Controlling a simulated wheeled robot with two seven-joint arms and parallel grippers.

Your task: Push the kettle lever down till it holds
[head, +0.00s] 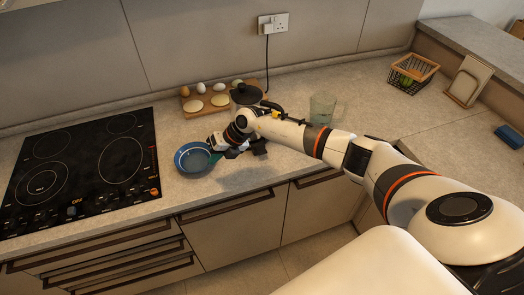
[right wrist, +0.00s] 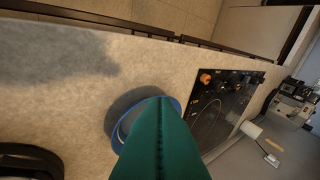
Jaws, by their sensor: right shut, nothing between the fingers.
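The dark kettle (head: 246,93) stands at the back of the counter, with its black cord running up to the wall socket. My right forearm and wrist cover its lower part, and I cannot make out its lever. My right gripper (head: 238,150) is in front of the kettle, low over the counter and beside the blue pan (head: 192,158). It is shut and empty. My left gripper is not in view.
A black hob (head: 85,165) lies left of the pan. A wooden board (head: 205,101) with eggs and flat round pieces is behind. A clear jug (head: 322,110) stands to the right, and a wire basket (head: 412,75) farther right. Counter between jug and basket is free.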

